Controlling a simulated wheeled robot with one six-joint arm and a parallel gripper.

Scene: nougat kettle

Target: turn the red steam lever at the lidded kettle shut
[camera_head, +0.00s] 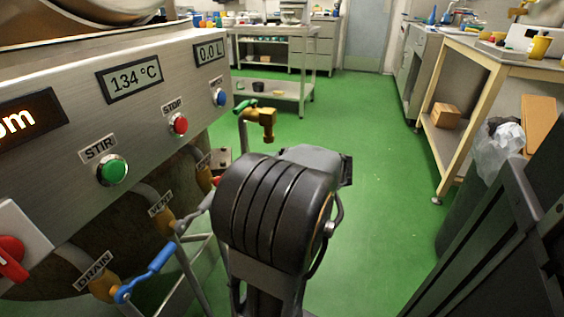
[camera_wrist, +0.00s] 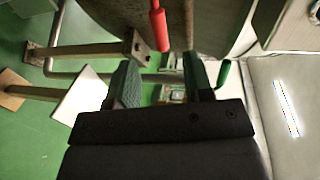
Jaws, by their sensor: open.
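The red lever (camera_wrist: 160,27) shows at the top of the wrist view, in front of the kettle's curved grey-brown wall (camera_wrist: 205,20). It points down the picture, its tip near the gap between my fingers. My gripper (camera_wrist: 161,78) is open with nothing between its fingers; the lever looks beyond the fingertips, not gripped. In the head view a small red part (camera_head: 216,181) shows by a valve whose label is partly covered, under the kettle's steel panel (camera_head: 150,100). My black arm link hides the rest of that valve and my gripper there.
The blue drain lever (camera_head: 150,270) and the vent valve (camera_head: 163,222) sit left of my arm. A brass tap (camera_head: 262,120) stands behind. A green handle (camera_wrist: 223,73) is close to my right finger. A wooden bench (camera_head: 480,60) is at right; green floor (camera_head: 370,200) is clear between.

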